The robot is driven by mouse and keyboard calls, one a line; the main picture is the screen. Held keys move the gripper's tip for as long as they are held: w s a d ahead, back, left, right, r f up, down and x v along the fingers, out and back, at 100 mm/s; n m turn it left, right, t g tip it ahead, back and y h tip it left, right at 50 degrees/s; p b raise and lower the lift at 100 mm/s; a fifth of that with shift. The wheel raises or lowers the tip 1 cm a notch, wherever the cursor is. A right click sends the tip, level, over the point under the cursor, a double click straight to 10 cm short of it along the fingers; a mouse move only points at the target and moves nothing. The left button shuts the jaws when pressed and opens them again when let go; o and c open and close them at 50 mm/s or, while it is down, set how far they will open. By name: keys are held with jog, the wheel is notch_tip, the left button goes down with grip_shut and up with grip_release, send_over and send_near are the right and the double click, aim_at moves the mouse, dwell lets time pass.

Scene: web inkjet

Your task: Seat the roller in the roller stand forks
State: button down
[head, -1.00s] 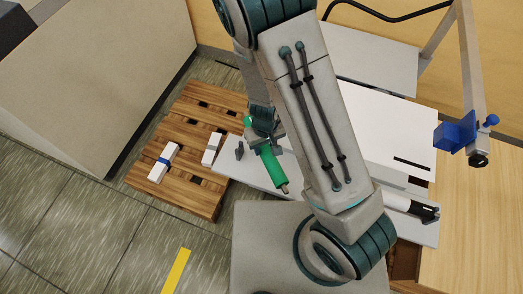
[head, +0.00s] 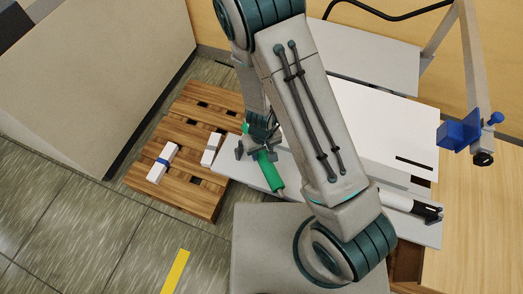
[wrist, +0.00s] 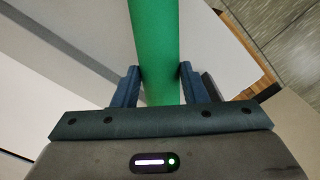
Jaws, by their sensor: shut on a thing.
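The green roller (head: 271,174) is held over the light grey shelf (head: 250,176), slanting from upper left to lower right in the head view. My gripper (head: 261,152) is shut on it near its middle. In the wrist view, my gripper (wrist: 158,90) has one finger on each side of the green roller (wrist: 155,45). A dark fork-like piece (head: 239,153) stands on the shelf just left of my gripper. I cannot tell whether the roller touches any fork; my gripper and arm hide part of that area.
A wooden pallet (head: 187,132) at left holds two white blocks, one with a blue band (head: 162,162). A white roller (head: 398,203) sits at right in a dark bracket (head: 433,213). A blue clamp (head: 458,134) hangs on a post at far right. Floor at lower left is open.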

jog(key=shift+f, duration=0.35)
jog(key=c, duration=0.9)
grip_release()
jog(key=shift+o, duration=0.2)
notch_tip(320, 180, up, 13)
jog(key=p, duration=0.5)
notch_tip(320, 180, up, 16)
jog(key=m+y, duration=0.2)
send_over(262, 153)
jog(key=s+d, duration=0.1)
jog(key=d, duration=0.5)
jog(key=s+d+r+m+t+h, duration=0.2)
jog(key=s+d+r+m+t, duration=0.1)
jog(key=s+d+r, duration=0.4)
jog(key=shift+s+d+r, duration=0.15)
jog(key=shift+d+r, duration=1.15)
jog(key=shift+r, duration=0.15)
jog(key=shift+o, duration=0.3)
